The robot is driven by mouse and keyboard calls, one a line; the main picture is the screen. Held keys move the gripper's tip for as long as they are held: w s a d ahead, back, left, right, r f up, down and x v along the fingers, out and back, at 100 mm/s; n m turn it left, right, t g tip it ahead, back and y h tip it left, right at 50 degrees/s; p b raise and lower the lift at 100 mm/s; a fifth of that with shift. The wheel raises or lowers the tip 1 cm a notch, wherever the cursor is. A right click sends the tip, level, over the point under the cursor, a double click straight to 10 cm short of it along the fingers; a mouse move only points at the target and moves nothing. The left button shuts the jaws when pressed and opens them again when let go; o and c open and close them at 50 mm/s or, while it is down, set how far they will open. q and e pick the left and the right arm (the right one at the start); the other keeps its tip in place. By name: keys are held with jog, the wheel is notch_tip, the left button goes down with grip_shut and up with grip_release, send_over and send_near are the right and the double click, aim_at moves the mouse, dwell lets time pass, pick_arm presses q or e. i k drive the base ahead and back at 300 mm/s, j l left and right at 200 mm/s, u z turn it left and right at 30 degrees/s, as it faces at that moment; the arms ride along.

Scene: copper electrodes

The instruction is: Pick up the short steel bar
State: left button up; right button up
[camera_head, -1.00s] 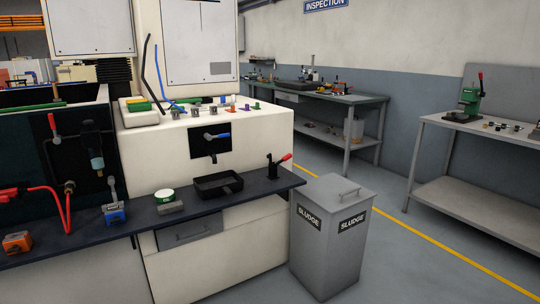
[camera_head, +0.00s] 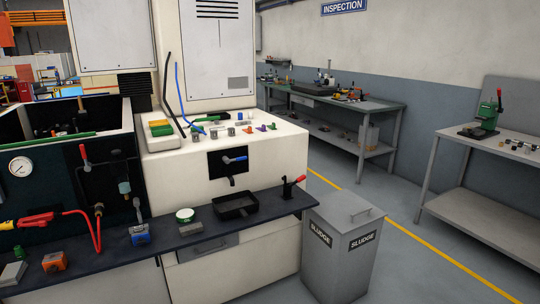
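A short grey block (camera_head: 190,229), which looks like the short steel bar, lies on the dark shelf (camera_head: 110,267) in front of the cream machine. It sits just in front of a green and white round roll (camera_head: 185,215) and left of a black tray (camera_head: 235,206). Another grey block (camera_head: 13,273) lies at the far left of the shelf, beside an orange block (camera_head: 54,262); I cannot tell for certain which is the bar. Neither of my grippers shows.
A blue-based lever tool (camera_head: 139,233) stands left of the roll. A red-handled clamp (camera_head: 291,188) stands at the shelf's right end. The grey sludge bin (camera_head: 340,262) stands beside it. Open floor with a yellow line (camera_head: 425,243) lies to the right.

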aim_at(133, 230)
jog(key=i+j+u, duration=0.2)
jog(key=u, duration=0.15)
jog(key=i+j+u, duration=0.1)
jog(key=i+u, duration=0.6)
jog(key=k+j, duration=0.05)
